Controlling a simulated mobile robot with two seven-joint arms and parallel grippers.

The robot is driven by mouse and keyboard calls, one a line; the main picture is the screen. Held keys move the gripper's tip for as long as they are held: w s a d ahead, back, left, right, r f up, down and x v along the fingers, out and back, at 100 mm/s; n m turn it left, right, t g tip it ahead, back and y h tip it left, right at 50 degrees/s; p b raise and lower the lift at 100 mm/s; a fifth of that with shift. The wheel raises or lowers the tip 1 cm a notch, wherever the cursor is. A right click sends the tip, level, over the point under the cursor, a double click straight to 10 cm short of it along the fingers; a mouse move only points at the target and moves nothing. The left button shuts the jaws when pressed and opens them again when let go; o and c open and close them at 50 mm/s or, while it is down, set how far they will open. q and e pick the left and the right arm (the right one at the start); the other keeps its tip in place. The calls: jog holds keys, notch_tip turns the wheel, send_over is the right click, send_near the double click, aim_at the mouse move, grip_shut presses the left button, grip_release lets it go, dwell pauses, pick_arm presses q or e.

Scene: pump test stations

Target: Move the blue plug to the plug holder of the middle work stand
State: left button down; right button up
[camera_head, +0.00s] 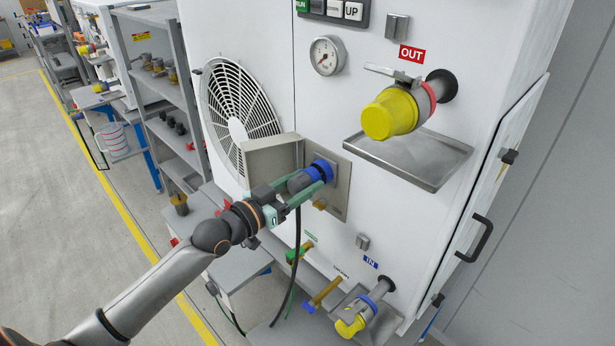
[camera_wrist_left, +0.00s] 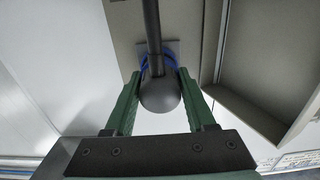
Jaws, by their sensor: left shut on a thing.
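The blue plug (camera_head: 301,182) has a dark rounded body and a black cable hanging down from it. My left gripper (camera_head: 305,189) is shut on it, with green fingers on either side. The plug sits at a blue-ringed socket (camera_head: 323,171) on a grey panel of the white machine; I cannot tell how deep it is seated. In the left wrist view the plug (camera_wrist_left: 160,96) lies between the fingers of the left gripper (camera_wrist_left: 158,88), with its blue ring partly hidden behind it. I cannot make out which fitting is the plug holder. My right gripper is not in view.
A grey box-like cover (camera_head: 272,157) stands open just left of the socket. A metal drip tray (camera_head: 408,160) and a yellow-capped OUT pipe (camera_head: 390,114) stick out at the upper right. A yellow-capped IN pipe (camera_head: 352,325) is below. Open floor (camera_head: 60,200) lies left.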

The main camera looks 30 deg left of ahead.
aim_at(293, 189)
pick_arm(q)
jog(key=shift+p+v, duration=0.8)
jog(key=shift+v, duration=1.6)
jog(key=s+d+n+t+y, duration=0.1)
jog(key=s+d+n+y, duration=0.2)
jog(key=s+d+y, duration=0.2)
jog(key=shift+s+d+n+y, duration=0.4)
jog(key=shift+s+d, duration=1)
jog(key=shift+s, duration=0.4)
jog(key=shift+a, duration=0.15)
